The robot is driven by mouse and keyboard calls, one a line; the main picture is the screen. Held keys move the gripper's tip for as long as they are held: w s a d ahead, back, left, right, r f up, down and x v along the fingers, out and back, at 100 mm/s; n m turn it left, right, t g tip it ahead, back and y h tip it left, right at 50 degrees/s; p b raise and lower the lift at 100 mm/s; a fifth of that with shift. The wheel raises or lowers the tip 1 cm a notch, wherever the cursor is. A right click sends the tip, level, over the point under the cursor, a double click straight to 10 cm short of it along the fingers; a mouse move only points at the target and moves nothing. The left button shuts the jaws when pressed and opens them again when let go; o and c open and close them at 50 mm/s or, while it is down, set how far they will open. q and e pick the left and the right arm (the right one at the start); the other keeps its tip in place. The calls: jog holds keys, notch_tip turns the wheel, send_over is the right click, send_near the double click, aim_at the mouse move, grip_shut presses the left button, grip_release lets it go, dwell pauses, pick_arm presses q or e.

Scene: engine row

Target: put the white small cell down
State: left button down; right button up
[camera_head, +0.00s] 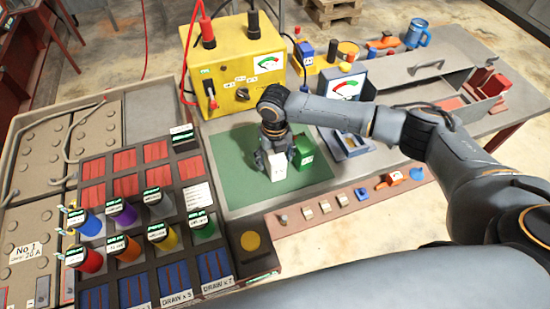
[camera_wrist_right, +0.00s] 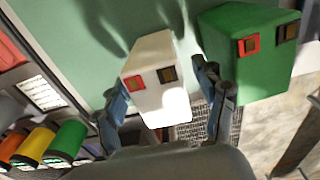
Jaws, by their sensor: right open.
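The white small cell (camera_head: 278,167) stands on the green mat (camera_head: 235,150) in the head view. In the right wrist view the white cell (camera_wrist_right: 157,80) shows a red and a dark terminal on its end and sits between my fingers. My right gripper (camera_wrist_right: 168,108) is open, with one finger on each side of the cell. In the head view my right gripper (camera_head: 274,150) points down at the cell from above. A green cell (camera_head: 303,150) stands close to the right of the white one; it also shows in the right wrist view (camera_wrist_right: 250,55). My left gripper is out of view.
A yellow meter box (camera_head: 238,75) stands behind the mat. A rack of colored cells (camera_head: 140,235) is on the left. A grey tray (camera_head: 430,85) is at the back right. The left part of the mat is clear.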

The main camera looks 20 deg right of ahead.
jog(key=shift+f, duration=0.8)
grip_shut()
jog(key=shift+w+r, duration=0.1)
jog(key=shift+r, duration=0.1)
